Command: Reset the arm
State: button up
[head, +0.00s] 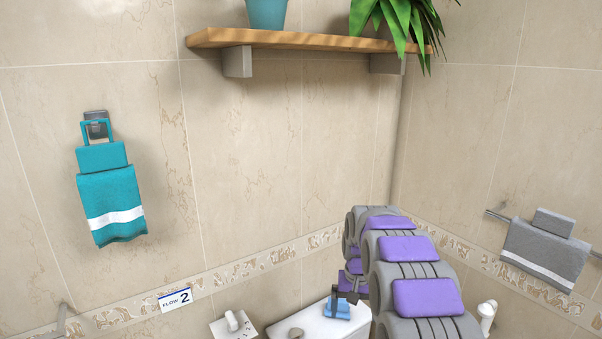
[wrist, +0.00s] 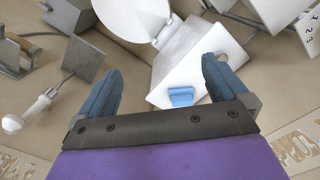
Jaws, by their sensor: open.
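My gripper (wrist: 160,90) shows in the wrist view with its two blue fingers spread wide apart and nothing between them. In the head view my grey and purple arm reaches toward the white tank top at the bottom, and the gripper is mostly hidden behind the arm. A small blue object (wrist: 181,97) lies on the white tank top (wrist: 205,75), beyond the fingertips and apart from them. In the head view a blue object (head: 337,309) shows beside the arm; I cannot tell whether it is that object or a finger.
A wooden shelf (head: 310,41) with a teal pot (head: 266,13) and a plant (head: 400,22) hangs above. A teal towel (head: 112,205) hangs at left, a grey towel (head: 546,249) on a rail at right. A white brush-like item (wrist: 32,108) stands left of the fingers.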

jog(key=s+r, duration=0.6)
jog(key=s, duration=0.5)
jog(key=s+n+g, duration=0.1)
jog(key=s, duration=3.2)
jog(key=shift+f+n, duration=0.15)
jog(key=shift+n, duration=0.15)
jog(key=shift+s+d, duration=0.1)
